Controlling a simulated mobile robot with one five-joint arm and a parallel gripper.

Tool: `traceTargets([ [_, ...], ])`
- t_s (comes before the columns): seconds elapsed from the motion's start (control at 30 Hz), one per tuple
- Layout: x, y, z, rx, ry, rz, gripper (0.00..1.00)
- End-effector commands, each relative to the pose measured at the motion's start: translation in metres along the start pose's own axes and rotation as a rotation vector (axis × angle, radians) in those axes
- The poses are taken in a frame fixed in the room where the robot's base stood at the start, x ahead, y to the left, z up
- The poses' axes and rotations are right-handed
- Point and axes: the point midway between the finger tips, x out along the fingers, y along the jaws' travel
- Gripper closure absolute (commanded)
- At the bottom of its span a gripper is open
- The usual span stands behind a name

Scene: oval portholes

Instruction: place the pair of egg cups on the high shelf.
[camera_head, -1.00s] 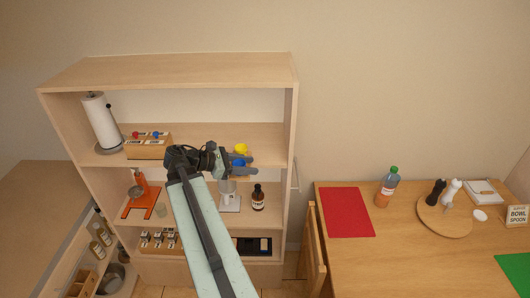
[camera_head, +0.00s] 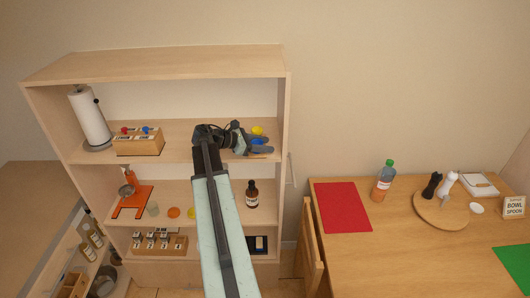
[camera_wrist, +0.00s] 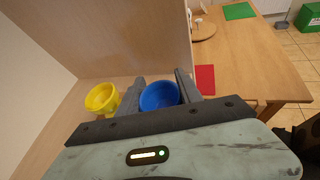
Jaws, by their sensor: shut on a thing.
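The pair of egg cups is one yellow cup (camera_head: 257,131) and one blue cup (camera_head: 256,141), side by side at the right end of the high shelf (camera_head: 185,136). My gripper (camera_head: 263,144) reaches in over that shelf from the front. In the wrist view the blue cup (camera_wrist: 160,95) sits between the two grey fingers, and the yellow cup (camera_wrist: 102,98) is just outside the left finger. Both cups are upright with open rims. My gripper is shut on the pair at the blue cup. I cannot tell whether the cups touch the shelf.
A paper towel roll (camera_head: 90,118) and a wooden box with red and blue knobs (camera_head: 139,142) stand on the shelf's left. The right side panel (camera_head: 283,120) is close to the cups. A brown bottle (camera_head: 252,193) stands on the shelf below. A table (camera_head: 400,250) is at right.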

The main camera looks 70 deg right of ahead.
Motion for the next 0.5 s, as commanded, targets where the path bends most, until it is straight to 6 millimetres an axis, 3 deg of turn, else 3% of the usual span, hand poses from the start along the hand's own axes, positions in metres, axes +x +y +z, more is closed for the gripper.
traceTargets([
  [0.03,0.0052,-0.0013,-0.0126,0.000,-0.001,0.000,1.00],
  [0.4,0.0055,-0.0016,-0.0123,0.001,-0.001,0.000,1.00],
  [0.43,0.0049,-0.0015,-0.0110,0.001,0.000,-0.001,0.50],
  [0.5,0.0049,-0.0014,-0.0105,0.001,0.000,-0.001,0.36],
])
